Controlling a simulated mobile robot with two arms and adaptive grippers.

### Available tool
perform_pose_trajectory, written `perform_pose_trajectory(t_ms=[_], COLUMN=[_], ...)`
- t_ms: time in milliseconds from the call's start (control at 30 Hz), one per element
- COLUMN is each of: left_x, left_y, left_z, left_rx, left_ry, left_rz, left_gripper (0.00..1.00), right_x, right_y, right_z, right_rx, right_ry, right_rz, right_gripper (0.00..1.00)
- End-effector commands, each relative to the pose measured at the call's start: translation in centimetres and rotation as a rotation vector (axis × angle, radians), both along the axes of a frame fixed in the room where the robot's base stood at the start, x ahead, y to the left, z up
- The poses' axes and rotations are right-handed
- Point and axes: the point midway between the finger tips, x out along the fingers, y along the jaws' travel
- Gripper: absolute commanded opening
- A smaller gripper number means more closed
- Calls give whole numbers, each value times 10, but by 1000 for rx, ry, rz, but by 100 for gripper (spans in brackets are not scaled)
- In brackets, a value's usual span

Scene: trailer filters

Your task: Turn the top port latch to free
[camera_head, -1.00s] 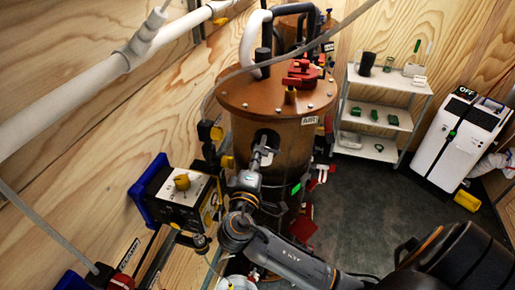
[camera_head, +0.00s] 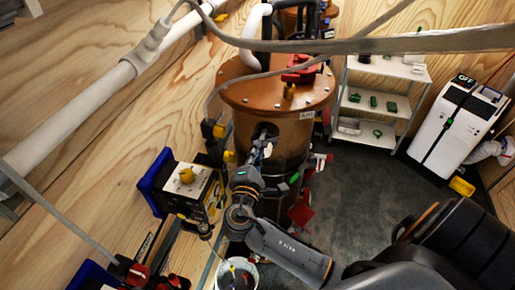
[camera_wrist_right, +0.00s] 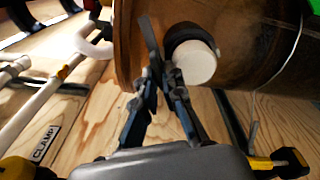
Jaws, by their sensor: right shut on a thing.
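The brown cylindrical filter housing (camera_head: 290,135) stands in the middle of the head view, with a dark port opening (camera_head: 266,130) on its upper side. My right gripper (camera_head: 262,147) reaches up to this port from below. In the right wrist view, the fingers of my right gripper (camera_wrist_right: 160,75) are closed together on a thin grey lever (camera_wrist_right: 149,38), which looks like the port latch. The lever stands beside a white round cap (camera_wrist_right: 194,63) in a black collar. The lever's pivot is hidden, so its exact turn is unclear. My left gripper is not in view.
A black box with a yellow knob (camera_head: 187,176) is on the wooden wall left of the housing. A white bucket (camera_head: 252,271) stands below. Red fittings (camera_head: 300,212) hang at the housing's lower right. A white shelf (camera_head: 374,128) and free floor (camera_head: 350,190) lie right.

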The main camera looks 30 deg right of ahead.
Motion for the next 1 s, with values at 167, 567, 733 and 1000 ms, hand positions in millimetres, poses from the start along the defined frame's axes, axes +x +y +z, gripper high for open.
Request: perform_pose_trajectory(t_ms=[167, 567, 733, 1000], left_x=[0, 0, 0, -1], left_y=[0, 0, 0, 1], left_z=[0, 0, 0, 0], left_rx=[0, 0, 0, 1], left_ry=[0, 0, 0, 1], left_rz=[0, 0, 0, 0], left_gripper=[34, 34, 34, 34], right_x=[0, 0, 0, -18], right_y=[1, 0, 0, 18], right_z=[-2, -1, -1, -2], right_rx=[-4, -2, -3, 2], right_ry=[8, 6, 4, 6], right_rz=[2, 1, 0, 1], right_gripper=[0, 31, 31, 31])
